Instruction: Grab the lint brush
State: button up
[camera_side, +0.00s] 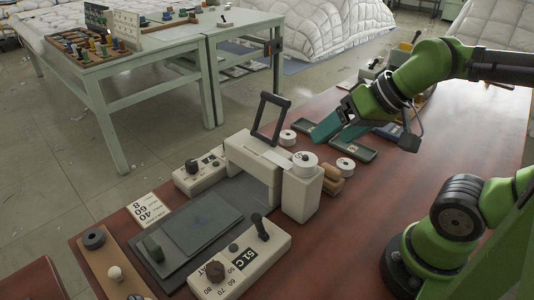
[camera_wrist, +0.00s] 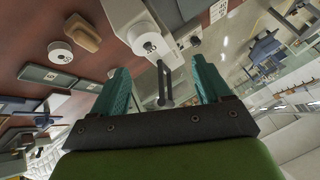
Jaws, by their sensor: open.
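My gripper (camera_side: 338,124) has teal fingers and hangs above the red-brown table, just above the green trays. In the wrist view my gripper (camera_wrist: 162,84) is open, with nothing held between the fingers. A tan wooden piece (camera_side: 330,181) with a rounded, handle-like form lies right of the white machine; it may be the lint brush, but I cannot tell for certain. The same wooden piece (camera_wrist: 82,33) shows at upper left in the wrist view, outside the fingers. Its underside is hidden.
The white machine (camera_side: 247,155) with a black upright frame (camera_side: 266,118) stands left of my gripper. A green tray (camera_side: 357,150) lies below the gripper. The red-brown table (camera_side: 345,240) is bare at the front right.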

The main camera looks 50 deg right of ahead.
jog(key=m+g+h, duration=0.2)
jog(key=m+g, duration=0.5)
jog(key=m, duration=2.6)
send_over(331, 168)
notch_tip(331, 168, down, 6)
notch_tip(331, 168, down, 17)
jog(key=shift+d+r, duration=0.1)
jog(key=shift+c, duration=0.3)
